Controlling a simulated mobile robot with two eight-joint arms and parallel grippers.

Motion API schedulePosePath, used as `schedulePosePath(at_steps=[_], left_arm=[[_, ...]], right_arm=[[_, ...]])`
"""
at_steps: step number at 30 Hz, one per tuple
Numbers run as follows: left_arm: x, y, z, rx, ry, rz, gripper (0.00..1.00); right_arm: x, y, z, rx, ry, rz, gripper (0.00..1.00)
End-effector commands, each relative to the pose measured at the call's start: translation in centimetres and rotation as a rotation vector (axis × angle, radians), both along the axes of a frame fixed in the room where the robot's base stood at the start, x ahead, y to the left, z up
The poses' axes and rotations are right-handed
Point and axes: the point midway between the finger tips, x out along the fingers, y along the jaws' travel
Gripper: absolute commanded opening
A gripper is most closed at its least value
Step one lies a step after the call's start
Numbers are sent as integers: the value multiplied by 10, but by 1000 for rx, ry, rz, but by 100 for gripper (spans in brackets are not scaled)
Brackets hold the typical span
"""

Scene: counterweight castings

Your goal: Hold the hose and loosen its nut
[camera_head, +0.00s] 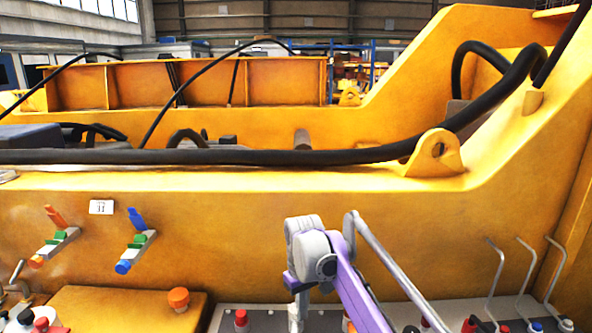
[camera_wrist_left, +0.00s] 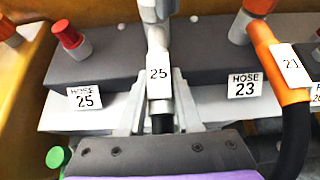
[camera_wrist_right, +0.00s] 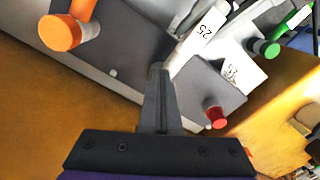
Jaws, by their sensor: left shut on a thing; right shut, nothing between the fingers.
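The hose with a white tag reading 25 (camera_wrist_left: 159,82) stands in the middle of the left wrist view, in front of a dark block. My left gripper (camera_wrist_left: 160,120) is shut on its black part just below the tag. A grey metal fitting (camera_wrist_left: 157,36) shows above the tag; I cannot tell which part of it is the nut. In the right wrist view the 25 tag (camera_wrist_right: 207,27) lies up and right of my right gripper (camera_wrist_right: 157,72), which is shut and empty, apart from the tag. In the head view the gripper jaws are hard to make out.
A HOSE 25 plate (camera_wrist_left: 86,97) and a HOSE 23 plate (camera_wrist_left: 244,86) flank the held hose. A red cap (camera_wrist_left: 67,36) is at left, and an orange hose tagged 21 (camera_wrist_left: 265,45) is close at right. A yellow machine frame (camera_head: 250,225) rises behind.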

Motion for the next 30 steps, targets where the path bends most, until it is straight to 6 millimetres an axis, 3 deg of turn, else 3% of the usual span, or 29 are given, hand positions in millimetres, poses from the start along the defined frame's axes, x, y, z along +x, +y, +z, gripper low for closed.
schedulePosePath(at_steps=[8,22,30], left_arm=[[0,0,0,0,0,0,0],[0,0,0,-1,0,1,0],[0,0,0,1,0,1,0]], right_arm=[[-5,-4,4,-1,2,0,0],[-6,-3,56,-1,3,1,0],[-6,-3,60,-1,3,1,0]])
